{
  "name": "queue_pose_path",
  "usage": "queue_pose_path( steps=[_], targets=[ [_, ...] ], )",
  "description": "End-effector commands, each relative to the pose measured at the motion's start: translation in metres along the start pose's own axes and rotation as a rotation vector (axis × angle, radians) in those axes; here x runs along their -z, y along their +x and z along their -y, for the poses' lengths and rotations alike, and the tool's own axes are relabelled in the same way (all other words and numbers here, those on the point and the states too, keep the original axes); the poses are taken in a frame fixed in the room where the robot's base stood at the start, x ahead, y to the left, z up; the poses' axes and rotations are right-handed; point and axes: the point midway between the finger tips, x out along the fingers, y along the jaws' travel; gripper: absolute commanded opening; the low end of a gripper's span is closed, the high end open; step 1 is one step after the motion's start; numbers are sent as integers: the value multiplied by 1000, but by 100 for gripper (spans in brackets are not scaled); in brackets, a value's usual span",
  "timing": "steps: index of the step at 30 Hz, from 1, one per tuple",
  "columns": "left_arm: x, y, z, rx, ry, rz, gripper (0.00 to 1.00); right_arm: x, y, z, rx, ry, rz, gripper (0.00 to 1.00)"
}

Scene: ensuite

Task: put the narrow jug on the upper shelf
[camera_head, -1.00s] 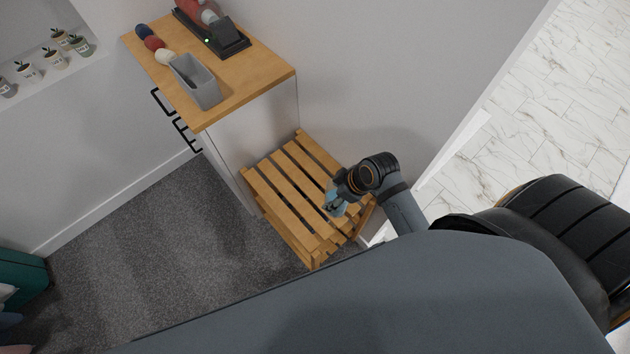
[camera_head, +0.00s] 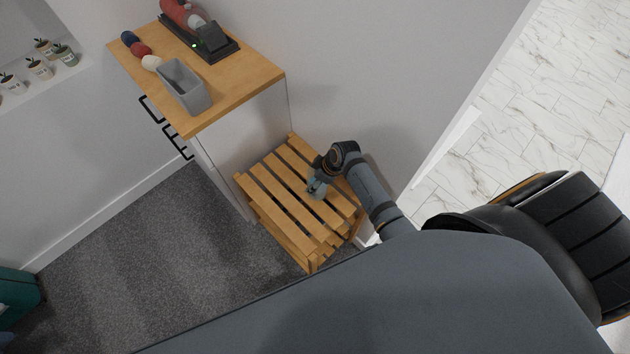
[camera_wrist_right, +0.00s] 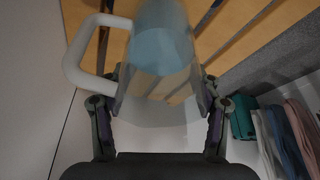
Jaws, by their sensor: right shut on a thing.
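The narrow jug (camera_wrist_right: 161,48) is pale, translucent and bluish, with a white handle (camera_wrist_right: 82,58) on its left in the right wrist view. My right gripper (camera_wrist_right: 160,92) is shut on its body, one finger on each side. In the head view my right gripper (camera_head: 316,186) is over the right part of the slatted wooden shelf (camera_head: 268,212), with a small bluish part of the jug (camera_head: 316,191) showing below it. Whether the jug touches the slats cannot be told. The lower part of the shelf unit is mostly hidden under the top slats. My left gripper is not in view.
A wooden-topped cabinet (camera_head: 250,82) stands beside the shelf, with a grey bin (camera_head: 183,86), several balls and a red device on it. A wall (camera_head: 385,75) runs behind the shelf. Grey carpet (camera_head: 130,250) lies clear at the left.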

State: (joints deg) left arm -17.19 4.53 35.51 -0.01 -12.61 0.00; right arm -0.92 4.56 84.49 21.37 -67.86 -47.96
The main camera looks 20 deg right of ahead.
Motion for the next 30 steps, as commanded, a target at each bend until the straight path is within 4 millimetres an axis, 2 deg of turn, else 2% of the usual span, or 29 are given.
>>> queue_pose_path(
  steps=[3,12,13,18,27,30],
  targets=[
    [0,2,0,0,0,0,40,-3,10,0,-2,-1,-3,20],
    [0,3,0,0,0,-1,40,-4,12,0,-3,-1,-3,20],
    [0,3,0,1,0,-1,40,-5,13,0,-2,-1,-2,65],
    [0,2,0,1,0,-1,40,-5,12,0,-2,-1,-1,87],
    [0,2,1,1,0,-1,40,-5,11,0,-2,-1,-1,87],
    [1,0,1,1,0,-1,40,-4,3,-1,-3,-1,-1,87]
  ],
)
